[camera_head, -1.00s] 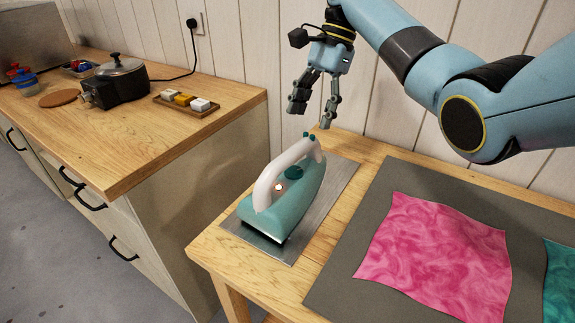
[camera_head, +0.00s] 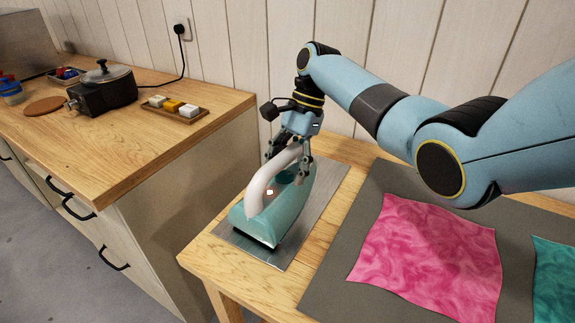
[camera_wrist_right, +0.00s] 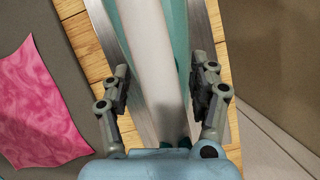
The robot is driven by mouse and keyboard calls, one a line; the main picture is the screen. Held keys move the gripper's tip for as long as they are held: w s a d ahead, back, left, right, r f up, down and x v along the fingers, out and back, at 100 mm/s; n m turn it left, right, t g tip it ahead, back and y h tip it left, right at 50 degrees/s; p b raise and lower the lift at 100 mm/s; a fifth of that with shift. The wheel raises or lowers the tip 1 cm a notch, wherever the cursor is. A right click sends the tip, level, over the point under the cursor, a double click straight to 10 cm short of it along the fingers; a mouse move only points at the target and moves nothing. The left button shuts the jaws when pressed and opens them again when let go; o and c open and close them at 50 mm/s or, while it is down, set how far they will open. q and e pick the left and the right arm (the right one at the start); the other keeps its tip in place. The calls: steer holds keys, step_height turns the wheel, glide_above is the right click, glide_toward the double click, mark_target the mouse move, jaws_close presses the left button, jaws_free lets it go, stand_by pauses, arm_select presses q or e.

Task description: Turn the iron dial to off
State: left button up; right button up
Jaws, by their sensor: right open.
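The teal iron (camera_head: 282,212) with a white handle (camera_head: 264,183) stands on a metal plate (camera_head: 318,205) at the table's left end. A small light glows on its body below the handle. The dark teal dial (camera_head: 286,177) sits under the handle, partly hidden; its setting cannot be read. My right gripper (camera_head: 287,165) is open over the far part of the iron, with its fingers on either side of the handle. In the right wrist view, the open fingers (camera_wrist_right: 163,95) flank the white handle (camera_wrist_right: 158,55), with nothing gripped. The dial is not visible there. My left gripper is not in view.
A grey mat (camera_head: 335,270) with a pink silk (camera_head: 428,245) and a teal silk (camera_head: 553,278) lies right of the iron. The wall is close behind.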

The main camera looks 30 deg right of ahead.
steer(key=c, duration=1.2)
steer(key=shift+o, duration=0.2)
steer(key=shift+w+a+r+n+g+p, duration=0.15)
steer(key=shift+n+g+p, duration=0.2)
steer(key=shift+n, duration=0.45)
steer(key=n+g, duration=0.1)
steer(key=n, duration=0.2)
steer(key=shift+h, duration=0.4)
steer(key=o, duration=1.2)
steer(key=shift+c, duration=0.2)
steer(key=v, duration=1.1)
steer(key=shift+w+r, duration=0.1)
steer(key=shift+r, duration=0.25)
